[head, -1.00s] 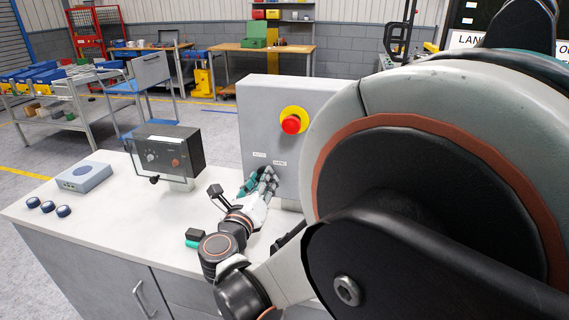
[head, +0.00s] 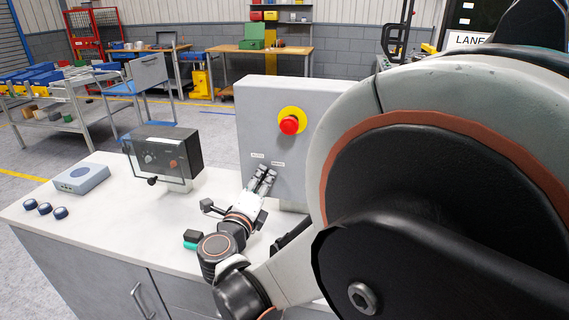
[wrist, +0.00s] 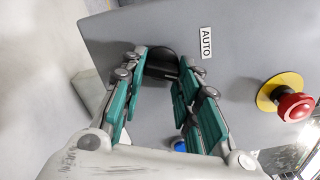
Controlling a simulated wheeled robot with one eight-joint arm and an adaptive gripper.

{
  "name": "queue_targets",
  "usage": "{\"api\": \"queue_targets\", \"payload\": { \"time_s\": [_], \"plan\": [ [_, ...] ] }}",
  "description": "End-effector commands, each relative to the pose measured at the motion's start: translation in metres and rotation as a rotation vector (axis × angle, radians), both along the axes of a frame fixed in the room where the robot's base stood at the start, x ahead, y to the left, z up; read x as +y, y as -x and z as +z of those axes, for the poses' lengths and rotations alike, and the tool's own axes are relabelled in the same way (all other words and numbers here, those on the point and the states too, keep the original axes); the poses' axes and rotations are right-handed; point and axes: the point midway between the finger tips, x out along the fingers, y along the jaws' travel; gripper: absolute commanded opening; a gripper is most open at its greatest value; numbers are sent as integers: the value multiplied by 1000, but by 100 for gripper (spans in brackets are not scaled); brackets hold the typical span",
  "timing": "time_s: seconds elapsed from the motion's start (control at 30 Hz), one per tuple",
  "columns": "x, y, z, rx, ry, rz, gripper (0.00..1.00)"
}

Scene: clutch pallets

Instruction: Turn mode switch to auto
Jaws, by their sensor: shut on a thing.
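The mode switch is a black knob (wrist: 160,62) on the front of a grey control box (head: 258,110). It shows in the wrist view between my fingertips, which partly cover it, so I cannot tell where it points. A white AUTO label (wrist: 206,42) is beside it. In the head view, two small labels, the left one (head: 257,155) and the right one (head: 278,163), sit just above my gripper (head: 268,171), which hides the knob there. My gripper's teal-padded fingers (wrist: 162,72) are shut on the knob.
A red emergency-stop button (head: 289,124) on a yellow disc sits above the labels. A black panel box (head: 165,152), a grey-blue box (head: 83,179) and three dark knobs (head: 45,208) stand left on the white worktop (head: 120,222). My own arm blocks the right side.

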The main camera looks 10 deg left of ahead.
Motion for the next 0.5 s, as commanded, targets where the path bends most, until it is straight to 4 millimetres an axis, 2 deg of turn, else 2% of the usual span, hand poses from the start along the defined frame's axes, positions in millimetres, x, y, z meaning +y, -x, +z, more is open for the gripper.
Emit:
{"api": "queue_targets", "payload": {
  "time_s": [0.2,0.5],
  "plan": [
    [0,-1,2,13,184,0,6],
    [0,-1,3,27,363,-1,6]
  ]
}}
